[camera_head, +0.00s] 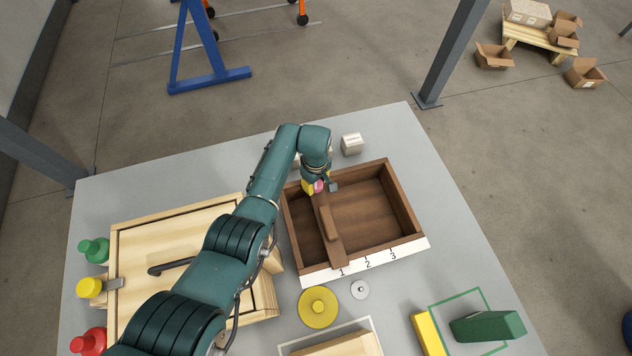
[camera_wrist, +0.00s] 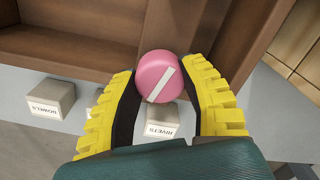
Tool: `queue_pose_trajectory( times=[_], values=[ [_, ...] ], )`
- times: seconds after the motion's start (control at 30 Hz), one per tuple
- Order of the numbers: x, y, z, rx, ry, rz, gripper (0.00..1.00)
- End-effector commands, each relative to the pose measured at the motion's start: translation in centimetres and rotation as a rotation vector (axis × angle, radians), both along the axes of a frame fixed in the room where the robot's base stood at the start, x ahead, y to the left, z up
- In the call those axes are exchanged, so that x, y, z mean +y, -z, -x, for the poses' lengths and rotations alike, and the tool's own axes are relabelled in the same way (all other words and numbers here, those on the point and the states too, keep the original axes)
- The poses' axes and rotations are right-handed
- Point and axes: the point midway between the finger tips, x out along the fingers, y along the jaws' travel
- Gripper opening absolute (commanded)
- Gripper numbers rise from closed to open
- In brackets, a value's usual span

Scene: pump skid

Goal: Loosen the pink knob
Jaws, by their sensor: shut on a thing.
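The pink knob (camera_wrist: 165,72) is round, with a white stripe slanting across its face. It sits at the far wall of a brown wooden box (camera_head: 408,205). In the head view only a sliver of the pink knob (camera_head: 319,187) shows by my fingers. My gripper (camera_wrist: 167,82) has its yellow-padded fingers on both sides of the knob, shut on it. A brown sliding bar (camera_head: 327,222) with a raised block runs across the box from the knob's side to the numbered white strip (camera_head: 366,262), with its near end by the 1.
Small blocks labelled DOWELS (camera_wrist: 50,99) and RIVETS (camera_wrist: 163,119) stand behind the box. A pale wooden case (camera_head: 180,231) with a black handle is at left. A yellow disc (camera_head: 318,307) and a grey washer (camera_head: 360,289) lie in front. A green block (camera_head: 488,327) is at right.

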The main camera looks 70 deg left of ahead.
Motion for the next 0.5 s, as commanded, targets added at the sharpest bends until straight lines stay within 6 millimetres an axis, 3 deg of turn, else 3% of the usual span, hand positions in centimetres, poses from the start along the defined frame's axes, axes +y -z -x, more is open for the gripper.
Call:
queue_pose_trajectory(
  times=[0.5],
  values=[
    [-0.16, 0.38, 0.22, 0.005, -0.267, 0.003, 0.07]
  ],
)
